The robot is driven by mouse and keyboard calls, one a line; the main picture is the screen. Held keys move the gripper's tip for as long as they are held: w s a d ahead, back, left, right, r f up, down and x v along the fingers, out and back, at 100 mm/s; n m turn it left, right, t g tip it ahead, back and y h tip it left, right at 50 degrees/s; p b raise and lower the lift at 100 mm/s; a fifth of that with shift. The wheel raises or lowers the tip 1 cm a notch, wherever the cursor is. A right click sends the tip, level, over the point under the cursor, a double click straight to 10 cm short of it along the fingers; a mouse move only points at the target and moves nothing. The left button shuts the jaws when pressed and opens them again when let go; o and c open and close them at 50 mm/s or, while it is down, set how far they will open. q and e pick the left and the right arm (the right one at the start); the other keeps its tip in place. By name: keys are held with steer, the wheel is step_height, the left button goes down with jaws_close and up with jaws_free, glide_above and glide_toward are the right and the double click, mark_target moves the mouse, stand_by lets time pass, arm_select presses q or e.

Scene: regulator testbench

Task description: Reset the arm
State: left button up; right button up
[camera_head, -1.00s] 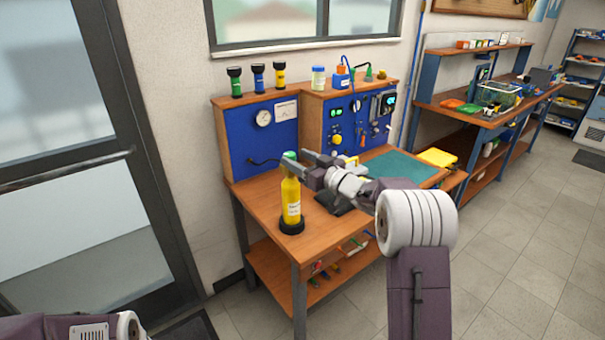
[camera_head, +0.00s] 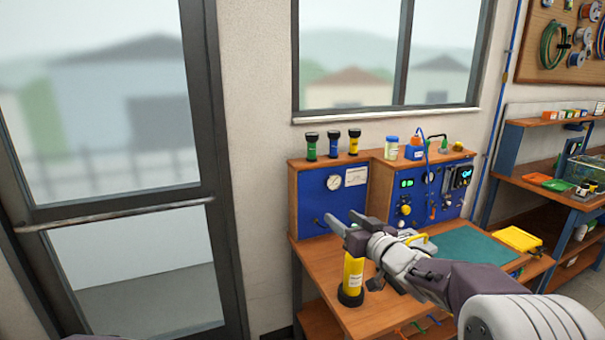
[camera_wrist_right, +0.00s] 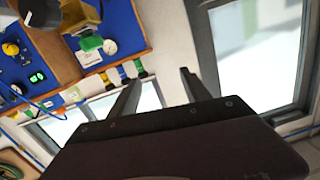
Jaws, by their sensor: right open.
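My right arm reaches in from the lower right in the head view. Its gripper (camera_head: 345,219) is open and empty, with both fingers pointing left above the bench's front left part. The fingers also show apart in the right wrist view (camera_wrist_right: 160,77). A yellow cylinder (camera_head: 353,272) stands upright in a dark ring base on the bench, below the gripper. Its top is hidden behind my gripper. In the wrist view its green top (camera_wrist_right: 90,43) shows apart from the fingers. My left gripper is out of view.
The wooden bench (camera_head: 320,258) carries a blue gauge panel (camera_head: 330,205), and several small torch-like items stand on its top shelf. A green mat (camera_head: 462,246) and yellow tray (camera_head: 517,238) lie at the right. A glass door (camera_head: 120,150) stands at the left.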

arm_select(q)
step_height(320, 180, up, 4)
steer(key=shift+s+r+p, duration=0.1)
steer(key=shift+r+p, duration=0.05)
steer(key=shift+p, duration=1)
arm_select(e)
steer(key=s+d+f+m+g+h, duration=0.1)
steer(key=s+d+f+g+h, duration=0.1)
steer(key=s+f+g, duration=0.5)
steer(key=s+d+f+m+g+h, duration=0.2)
steer(key=s+f+g+h, duration=0.2)
steer(key=s+f, duration=1.2)
steer(key=s+g, duration=0.3)
steer(key=s, duration=0.5)
steer(key=shift+s+d+f+g+h, duration=0.3)
steer(key=shift+s+d+f, duration=0.1)
